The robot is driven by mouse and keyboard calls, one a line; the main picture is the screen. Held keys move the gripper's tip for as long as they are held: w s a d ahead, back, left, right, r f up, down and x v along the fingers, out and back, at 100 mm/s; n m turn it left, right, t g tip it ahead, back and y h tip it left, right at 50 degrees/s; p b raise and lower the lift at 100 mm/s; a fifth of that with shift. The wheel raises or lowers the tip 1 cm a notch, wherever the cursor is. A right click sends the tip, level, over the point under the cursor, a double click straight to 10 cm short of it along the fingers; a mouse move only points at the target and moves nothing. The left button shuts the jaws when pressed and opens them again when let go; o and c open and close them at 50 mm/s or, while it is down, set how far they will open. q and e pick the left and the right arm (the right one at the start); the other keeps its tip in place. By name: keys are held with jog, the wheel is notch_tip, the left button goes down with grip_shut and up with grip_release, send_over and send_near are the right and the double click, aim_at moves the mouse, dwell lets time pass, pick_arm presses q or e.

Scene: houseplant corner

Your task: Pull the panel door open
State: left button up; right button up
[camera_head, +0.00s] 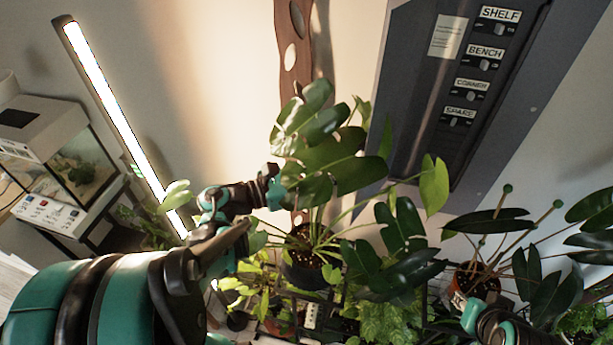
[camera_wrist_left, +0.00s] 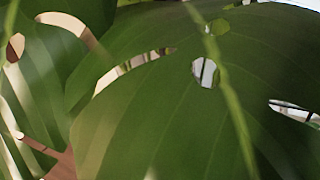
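The panel (camera_head: 398,75) is a grey board on the wall at the upper right of the head view. It has a dark inset section with a paper note and switches labelled SHELF, BENCH, CORNER and SPARE. I cannot tell whether its door is open or shut. My left gripper (camera_head: 275,187) is at the left edge of a big split-leaf plant (camera_head: 345,172), left of and below the panel; its fingertips are unclear among the leaves. Large leaves (camera_wrist_left: 180,110) fill the left wrist view. Part of my right arm's end (camera_head: 472,317) shows at the lower right, well below the panel.
Potted plants (camera_head: 305,262) crowd the space below the panel, with leaves reaching its lower edge. More dark-leaved plants (camera_head: 545,275) stand at the right. A lit tube lamp (camera_head: 120,115) and a glass tank (camera_head: 85,165) are on the left.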

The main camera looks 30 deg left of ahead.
pick_arm(q)
jog(key=v, duration=0.7)
jog(key=shift+s, duration=0.15)
